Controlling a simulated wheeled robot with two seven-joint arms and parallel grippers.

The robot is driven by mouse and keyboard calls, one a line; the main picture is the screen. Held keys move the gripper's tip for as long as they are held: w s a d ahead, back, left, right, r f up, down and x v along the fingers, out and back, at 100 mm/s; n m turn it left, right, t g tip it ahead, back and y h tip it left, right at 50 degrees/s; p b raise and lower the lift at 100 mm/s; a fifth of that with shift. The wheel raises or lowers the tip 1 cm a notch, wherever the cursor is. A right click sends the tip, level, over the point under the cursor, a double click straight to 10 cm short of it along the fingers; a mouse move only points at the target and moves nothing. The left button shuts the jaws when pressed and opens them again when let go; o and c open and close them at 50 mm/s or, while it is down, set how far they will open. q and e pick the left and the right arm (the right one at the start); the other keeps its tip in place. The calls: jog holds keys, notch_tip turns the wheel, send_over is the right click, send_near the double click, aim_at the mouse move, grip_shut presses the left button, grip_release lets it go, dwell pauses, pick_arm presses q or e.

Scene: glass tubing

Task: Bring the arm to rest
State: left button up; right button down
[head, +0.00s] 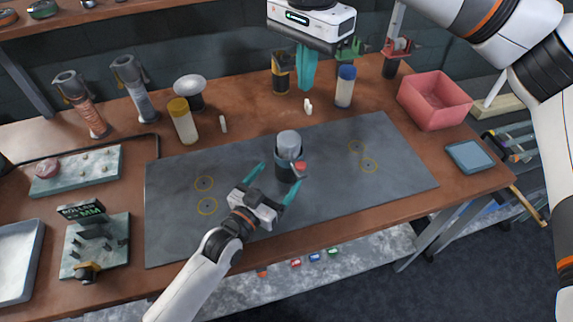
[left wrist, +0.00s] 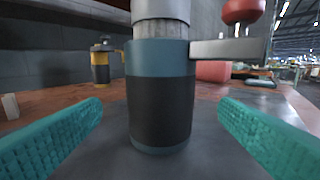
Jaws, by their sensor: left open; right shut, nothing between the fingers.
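My left gripper (head: 281,172) is open on the grey mat (head: 320,205), its teal fingers spread to either side of a dark cylindrical holder (head: 284,172). In the left wrist view the holder (left wrist: 160,105) stands upright between the fingers (left wrist: 160,135), with visible gaps on both sides. A grey cylinder (head: 289,144) sits in its top, and a red knob (head: 300,166) on a metal side arm sticks out to the right. My right gripper (head: 305,88) is shut and empty, hanging over the back of the table.
Behind the mat stand a yellow-capped bottle (head: 183,125), a blue-capped bottle (head: 345,90) and a black-and-yellow container (head: 280,75). A pink bin (head: 434,100) and blue tray (head: 470,156) are at the right. A stand with pegs (head: 97,250) is at the left. Much of the mat is clear.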

pick_arm(q)
jog(key=v, duration=0.5)
